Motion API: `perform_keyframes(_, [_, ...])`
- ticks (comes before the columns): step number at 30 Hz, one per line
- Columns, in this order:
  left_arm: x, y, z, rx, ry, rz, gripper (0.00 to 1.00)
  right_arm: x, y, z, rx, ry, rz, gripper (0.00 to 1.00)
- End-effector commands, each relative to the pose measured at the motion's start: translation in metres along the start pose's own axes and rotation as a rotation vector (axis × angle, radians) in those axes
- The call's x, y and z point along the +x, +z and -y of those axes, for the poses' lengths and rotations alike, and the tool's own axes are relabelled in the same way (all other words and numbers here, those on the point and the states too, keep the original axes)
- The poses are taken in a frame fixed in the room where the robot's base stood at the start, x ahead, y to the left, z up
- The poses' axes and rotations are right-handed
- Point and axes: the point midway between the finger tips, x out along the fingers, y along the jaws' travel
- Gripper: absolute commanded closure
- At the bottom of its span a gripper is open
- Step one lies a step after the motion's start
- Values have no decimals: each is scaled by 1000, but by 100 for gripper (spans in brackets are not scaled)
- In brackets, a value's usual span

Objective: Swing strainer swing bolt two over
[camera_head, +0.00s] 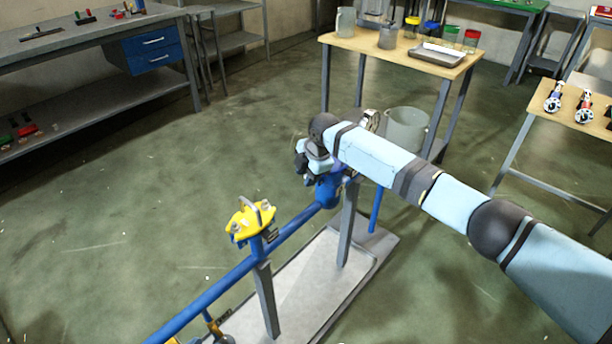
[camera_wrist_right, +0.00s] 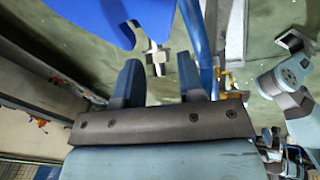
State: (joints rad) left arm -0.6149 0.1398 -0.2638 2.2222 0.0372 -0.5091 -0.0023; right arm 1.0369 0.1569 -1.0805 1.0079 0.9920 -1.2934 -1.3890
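My right arm reaches in from the right in the head view. Its gripper (camera_head: 308,160) is at the blue strainer body (camera_head: 328,192) on the blue pipe, and the arm hides much of that end. In the right wrist view my right gripper (camera_wrist_right: 158,68) has its two fingers spread apart with nothing clamped. A small pale metal piece, perhaps a swing bolt (camera_wrist_right: 155,57), shows in the gap just beyond the fingertips; I cannot tell if it touches. The blue body (camera_wrist_right: 100,15) is above it in that view. I cannot make out my left gripper.
A yellow flanged fitting (camera_head: 250,221) stands on the blue pipe (camera_head: 215,290), left of my right gripper. A grey bucket (camera_head: 405,128) stands behind the arm. A wooden table (camera_head: 350,42) holds jars and a tray. The floor left of the pipe is clear.

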Motion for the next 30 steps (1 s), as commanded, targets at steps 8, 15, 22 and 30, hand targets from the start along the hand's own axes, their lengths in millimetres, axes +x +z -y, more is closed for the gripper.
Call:
perform_keyframes(8, [-2,1,1,7,-7,26,65,-64,0,-1,0,4,0,65])
perform_keyframes(15, [-2,4,5,12,-18,43,65,-109,0,0,0,2,1,65])
perform_keyframes(22, [-2,4,5,14,-20,44,65,-126,0,0,0,1,1,65])
perform_keyframes(30, [-2,4,4,14,-19,43,65,-127,0,0,0,1,0,65])
